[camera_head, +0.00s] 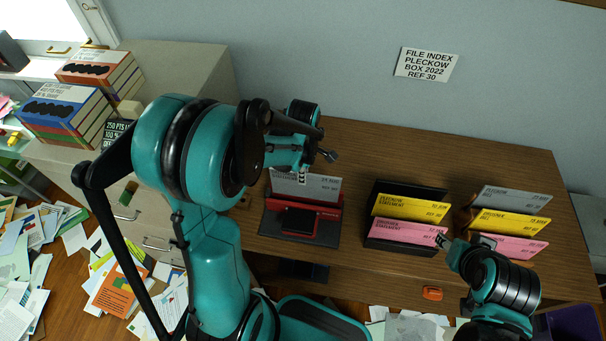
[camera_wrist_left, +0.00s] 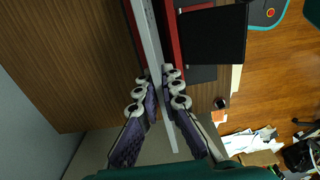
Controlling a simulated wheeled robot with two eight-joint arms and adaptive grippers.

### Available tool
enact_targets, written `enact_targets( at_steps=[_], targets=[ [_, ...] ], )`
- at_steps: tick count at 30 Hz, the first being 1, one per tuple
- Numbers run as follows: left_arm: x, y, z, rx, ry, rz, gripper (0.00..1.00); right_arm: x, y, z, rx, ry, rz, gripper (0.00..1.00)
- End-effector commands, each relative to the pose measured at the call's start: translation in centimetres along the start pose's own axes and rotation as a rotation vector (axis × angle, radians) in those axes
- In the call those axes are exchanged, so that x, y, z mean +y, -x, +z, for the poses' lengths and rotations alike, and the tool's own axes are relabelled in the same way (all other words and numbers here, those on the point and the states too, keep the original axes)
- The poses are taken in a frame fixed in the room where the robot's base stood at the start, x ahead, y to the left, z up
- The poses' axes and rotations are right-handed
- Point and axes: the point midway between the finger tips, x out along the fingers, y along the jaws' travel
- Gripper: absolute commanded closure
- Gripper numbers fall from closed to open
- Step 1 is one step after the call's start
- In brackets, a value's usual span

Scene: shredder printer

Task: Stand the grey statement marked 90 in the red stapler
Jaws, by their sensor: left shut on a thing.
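My left gripper (camera_head: 302,168) is shut on the grey statement (camera_head: 318,187), at its upper left part. The statement is upright, its lower edge at the red stapler (camera_head: 322,212) on the desk; I cannot tell whether it is seated. Its 90 is too small to read surely. In the left wrist view the statement (camera_wrist_left: 152,45) shows edge-on between the finger pads (camera_wrist_left: 158,92), running alongside the red stapler (camera_wrist_left: 174,40). My right gripper (camera_head: 464,242) is open and empty, in front of the pink bill at the right.
A black rack (camera_head: 374,241) holds yellow and pink statements right of the stapler. A wooden rack (camera_head: 463,218) holds grey, yellow and pink bills farther right. An orange object (camera_head: 432,293) is at the desk's front edge. Bare wood lies behind the racks.

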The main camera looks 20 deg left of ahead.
Motion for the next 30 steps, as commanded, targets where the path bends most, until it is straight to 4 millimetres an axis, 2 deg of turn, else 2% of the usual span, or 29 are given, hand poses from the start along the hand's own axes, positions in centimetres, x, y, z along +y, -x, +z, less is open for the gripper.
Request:
enact_targets(
  at_steps=[1,15,20,29,30],
  targets=[
    [0.0,-0.9,0.0,0.000,0.000,0.000,1.00,0.0,-0.7,0.5,0.000,0.000,0.000,0.60],
    [0.0,-5.2,0.0,0.000,0.000,0.000,1.00,0.0,-3.7,2.7,0.000,0.000,0.000,0.60],
    [0.0,-5.8,0.0,0.000,0.000,0.000,1.00,0.0,-4.2,3.0,0.000,0.000,0.000,0.60],
    [0.0,-5.8,0.0,0.000,0.000,0.000,1.00,0.0,-4.2,3.0,0.000,0.000,0.000,0.60],
    [0.0,-5.8,0.0,0.000,0.000,0.000,0.84,0.0,-4.2,3.0,0.000,0.000,0.000,0.60]
  ],
)
